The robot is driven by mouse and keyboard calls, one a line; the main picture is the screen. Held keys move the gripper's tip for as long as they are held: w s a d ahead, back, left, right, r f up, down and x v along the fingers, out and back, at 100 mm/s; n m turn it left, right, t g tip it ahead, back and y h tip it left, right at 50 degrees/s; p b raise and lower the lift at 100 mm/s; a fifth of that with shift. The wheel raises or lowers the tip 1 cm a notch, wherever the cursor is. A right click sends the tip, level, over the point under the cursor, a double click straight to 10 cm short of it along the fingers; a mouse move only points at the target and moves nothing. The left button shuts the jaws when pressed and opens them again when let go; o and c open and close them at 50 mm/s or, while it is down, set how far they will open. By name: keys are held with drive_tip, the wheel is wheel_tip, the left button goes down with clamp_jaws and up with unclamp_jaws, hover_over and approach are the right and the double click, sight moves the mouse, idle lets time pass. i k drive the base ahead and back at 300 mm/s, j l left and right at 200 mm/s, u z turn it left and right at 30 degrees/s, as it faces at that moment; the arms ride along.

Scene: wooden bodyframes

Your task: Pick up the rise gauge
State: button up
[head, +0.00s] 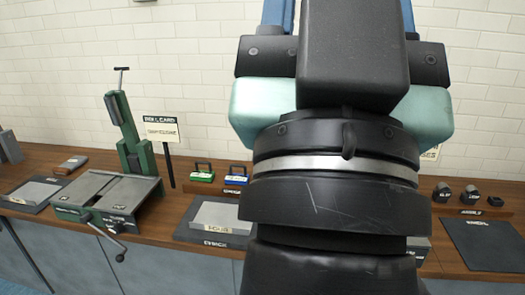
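I cannot tell which thing is the rise gauge; no label that I can read names it, and it may be hidden behind my arm. A green upright device with a T-handle (125,125) stands at the left behind a grey-topped green vise-like fixture (110,192).
The wooden bench (160,245) runs along a white brick wall. A green-handled block (202,175) and a blue-handled block (236,178) sit behind a grey plate (217,215). A sign (161,130) stands on a post. Small black weights (470,194) and a dark mat (487,243) lie right.

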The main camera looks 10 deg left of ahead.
sight(197, 175)
drive_tip(key=i+j+z, duration=0.1)
drive_tip(key=i+j, duration=0.5)
drive_tip(key=i+j+z, duration=0.15)
drive_tip(key=i+j, duration=0.4)
drive_tip(key=j, duration=0.25)
drive_tip(key=i+j+z, duration=0.15)
drive_tip(key=i+j, duration=0.4)
drive_tip(key=j, duration=0.25)
drive_tip(key=i+j+z, duration=0.15)
drive_tip(key=j, duration=0.25)
drive_tip(key=i, duration=0.1)
